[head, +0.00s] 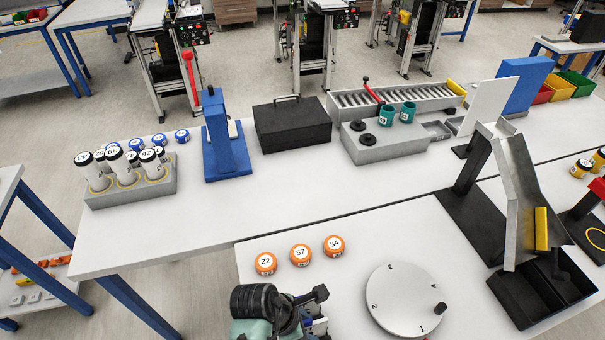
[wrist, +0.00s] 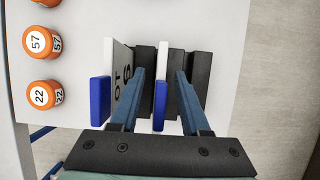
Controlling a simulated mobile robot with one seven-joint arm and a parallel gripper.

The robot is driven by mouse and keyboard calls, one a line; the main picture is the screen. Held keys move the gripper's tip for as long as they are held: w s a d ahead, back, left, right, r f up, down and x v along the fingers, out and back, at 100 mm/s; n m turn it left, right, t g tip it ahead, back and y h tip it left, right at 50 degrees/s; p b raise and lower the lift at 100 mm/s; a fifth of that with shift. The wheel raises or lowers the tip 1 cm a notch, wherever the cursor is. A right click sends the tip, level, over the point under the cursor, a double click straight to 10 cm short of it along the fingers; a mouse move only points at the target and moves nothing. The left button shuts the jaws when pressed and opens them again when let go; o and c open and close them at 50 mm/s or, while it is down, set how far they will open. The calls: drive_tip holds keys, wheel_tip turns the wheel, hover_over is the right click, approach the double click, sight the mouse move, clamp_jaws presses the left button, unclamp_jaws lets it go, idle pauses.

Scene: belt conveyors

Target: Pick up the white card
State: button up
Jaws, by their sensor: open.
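In the wrist view, a thin white card (wrist: 162,65) stands on edge between black plates, with a blue part at its near end. My gripper (wrist: 160,76) is open, with one finger on each side of this card. The fingers look apart from it. A second white card (wrist: 108,58), also with a blue near end, stands to the left, outside the left finger. A panel with partly hidden black lettering is beside it. In the head view, my arm covers much of this spot, and I cannot make out the cards clearly.
Orange-capped jars numbered 22 (head: 265,264), 57 (head: 300,255) and 34 (head: 333,245) stand on the near white table. A grey round dial (head: 405,300) lies to the right. A black tray (head: 540,290) is farther right. Floor shows beyond the table edge in the wrist view.

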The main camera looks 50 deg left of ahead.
clamp_jaws()
idle(0.4)
wheel_tip(320, 180, up, 10)
drive_tip(key=shift+r+b, duration=0.1)
drive_tip(key=shift+b, duration=0.6)
